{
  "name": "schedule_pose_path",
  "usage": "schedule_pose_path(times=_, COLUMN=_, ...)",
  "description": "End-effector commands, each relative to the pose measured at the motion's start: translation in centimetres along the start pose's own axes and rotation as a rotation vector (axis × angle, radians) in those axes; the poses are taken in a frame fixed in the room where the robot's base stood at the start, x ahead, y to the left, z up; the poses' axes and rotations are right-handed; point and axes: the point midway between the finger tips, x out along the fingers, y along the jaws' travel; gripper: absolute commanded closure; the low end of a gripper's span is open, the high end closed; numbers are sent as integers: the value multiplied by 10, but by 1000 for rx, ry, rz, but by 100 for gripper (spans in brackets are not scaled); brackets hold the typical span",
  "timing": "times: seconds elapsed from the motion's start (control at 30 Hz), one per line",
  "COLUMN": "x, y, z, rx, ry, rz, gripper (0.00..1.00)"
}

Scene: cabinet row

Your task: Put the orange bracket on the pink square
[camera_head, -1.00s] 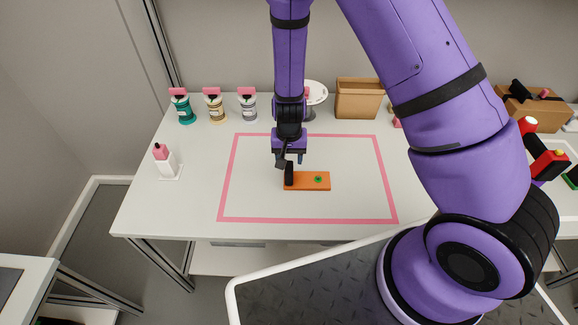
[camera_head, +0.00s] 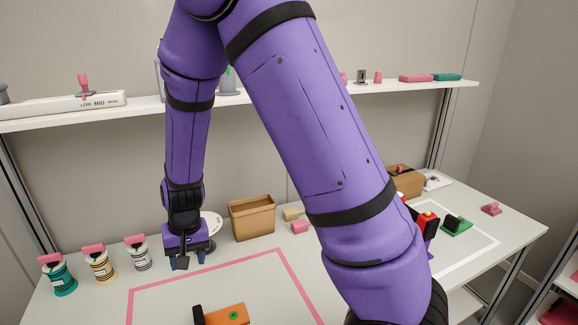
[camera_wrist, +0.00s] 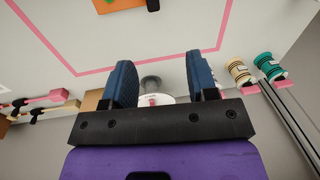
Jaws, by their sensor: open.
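The orange bracket (camera_head: 228,315) is a flat orange plate with a green mark and a black upright piece at its left end. It lies inside the pink square (camera_head: 283,262), a pink outline on the white table, and is cut off by the picture's bottom edge. In the wrist view, part of the bracket (camera_wrist: 118,5) shows at the top edge, with the pink line (camera_wrist: 223,25) around it. My gripper (camera_head: 191,262) is open and empty, apart from the bracket, and appears near the square's back edge. Its blue fingers (camera_wrist: 165,62) stand wide apart in the wrist view.
Teal, cream and grey containers with pink tops stand at the back left, the teal one (camera_head: 59,276) outermost. A round white stand (camera_head: 212,224) is partly behind my gripper. A cardboard box (camera_head: 252,217) stands at the back. A shelf (camera_head: 130,108) runs along the wall above.

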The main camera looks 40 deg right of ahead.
Motion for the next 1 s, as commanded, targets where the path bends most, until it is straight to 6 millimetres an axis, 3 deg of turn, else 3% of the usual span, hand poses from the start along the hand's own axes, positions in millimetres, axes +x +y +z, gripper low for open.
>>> schedule_pose_path(times=0.1, x=-47, y=5, z=4, rx=-28, ry=27, rz=-43, gripper=47)
schedule_pose_path(times=0.5, x=-177, y=42, z=41, rx=-137, ry=137, rz=-107, gripper=47)
schedule_pose_path(times=0.8, x=-251, y=81, z=91, rx=-211, ry=245, rz=-87, gripper=47)
schedule_pose_path(times=1.0, x=-286, y=108, z=131, rx=-249, ry=322, rz=-40, gripper=47)
